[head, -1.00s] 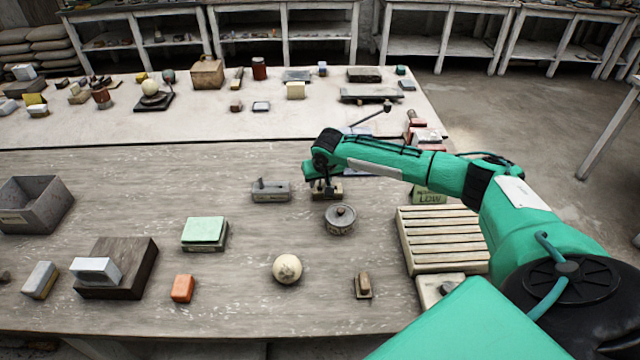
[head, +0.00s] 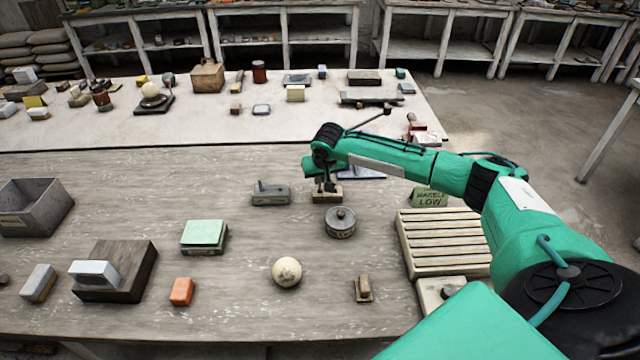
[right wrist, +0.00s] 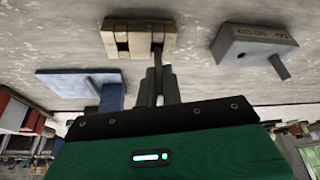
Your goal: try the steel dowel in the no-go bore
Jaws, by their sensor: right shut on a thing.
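The grey gauge block (head: 271,193) lies on the worktable, with a short grey peg standing up near its left end. In the right wrist view the block (right wrist: 255,45) shows lettering on its side, partly readable as GO, and a dark hole in its top. My right gripper (head: 326,186) is just to the right of it, over a small cream slotted block (head: 330,198). In the right wrist view the fingers (right wrist: 158,82) are shut on a slim dark pin, the steel dowel (right wrist: 158,50), whose far end is at a slot of the cream block. My left gripper is out of view.
A plaster sphere (head: 287,272), a green-topped block (head: 204,235) and an orange block (head: 181,291) lie nearer. A slatted rack (head: 445,243) stands at right.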

